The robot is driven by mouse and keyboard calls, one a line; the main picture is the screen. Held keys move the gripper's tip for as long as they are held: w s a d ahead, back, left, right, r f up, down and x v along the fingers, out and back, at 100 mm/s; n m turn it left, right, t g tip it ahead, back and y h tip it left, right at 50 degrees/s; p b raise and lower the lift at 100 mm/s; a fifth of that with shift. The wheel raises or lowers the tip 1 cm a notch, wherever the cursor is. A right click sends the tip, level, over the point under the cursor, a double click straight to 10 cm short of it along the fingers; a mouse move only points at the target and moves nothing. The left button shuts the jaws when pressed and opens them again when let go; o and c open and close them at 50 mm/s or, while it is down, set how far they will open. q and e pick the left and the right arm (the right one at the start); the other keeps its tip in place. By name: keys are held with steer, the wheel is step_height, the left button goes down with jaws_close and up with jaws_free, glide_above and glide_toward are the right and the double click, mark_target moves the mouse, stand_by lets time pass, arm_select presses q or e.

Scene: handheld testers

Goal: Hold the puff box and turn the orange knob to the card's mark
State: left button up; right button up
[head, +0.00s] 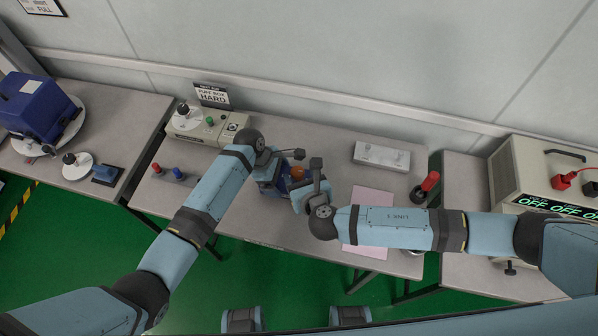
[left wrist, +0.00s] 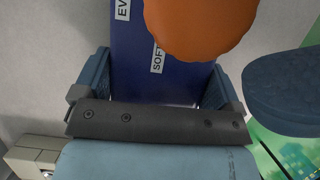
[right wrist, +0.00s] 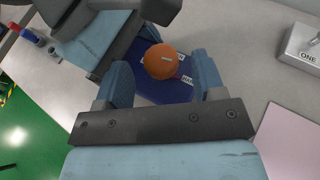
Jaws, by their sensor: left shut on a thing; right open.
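The puff box is dark blue with white labels and stands on the table; its blue face shows in the left wrist view (left wrist: 130,60). My left gripper (left wrist: 155,90) is shut on the box, one finger on each side. The orange knob (right wrist: 162,61) is round with a small pale mark, on top of the box; it also shows in the head view (head: 297,173). My right gripper (right wrist: 160,82) is open, its fingers apart around the near side of the knob, not visibly touching it. The card (head: 212,95) at the back reads "PUFF BOX HARD".
A beige tester (head: 205,128) stands behind left on the table. Red and blue pegs (head: 166,172) are at left.

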steer(key=v, duration=1)
arm_select(q)
steer(key=o, duration=0.8)
steer(key=shift+r, duration=0.1)
